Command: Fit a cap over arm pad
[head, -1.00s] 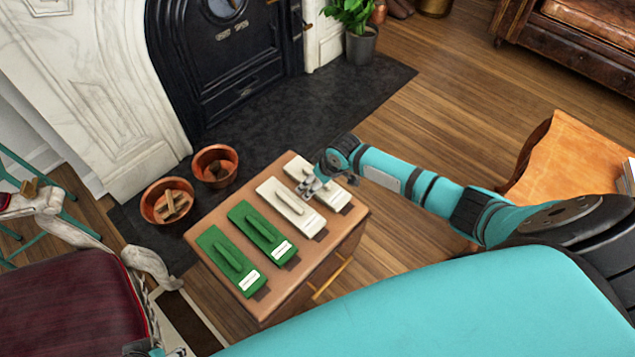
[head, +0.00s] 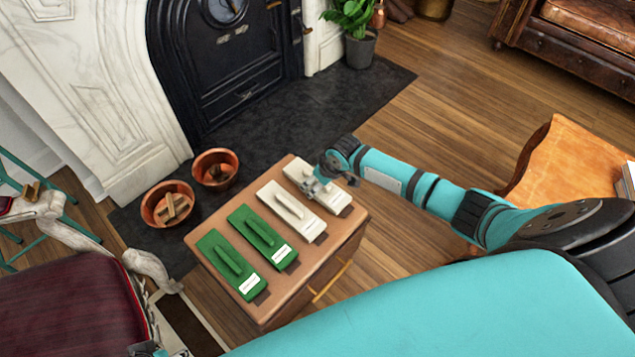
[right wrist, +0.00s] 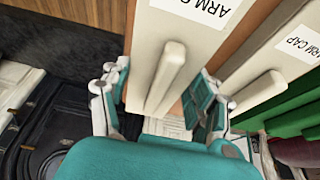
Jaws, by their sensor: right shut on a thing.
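Two white arm caps, each a flat slab with a raised bar handle and a label, lie on a small wooden cabinet (head: 270,307). My right gripper (head: 318,187) is at the far-right white cap (head: 333,196), shut on it. In the right wrist view, its fingers (right wrist: 155,97) stand on both sides of this cap (right wrist: 150,35). The other white cap (head: 291,211) lies beside it, free. The armchair's pale arms show at the left, near arm (head: 150,267) and far arm (head: 45,207). Only a teal-and-dark fragment at the bottom edge may be my left gripper.
Two green slabs (head: 230,265) (head: 262,237) with handles lie left of the white caps. Two copper pots (head: 168,203) (head: 215,169) stand on the dark hearth behind the cabinet. A wooden table (head: 560,165) stands at the right. The floor between is open.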

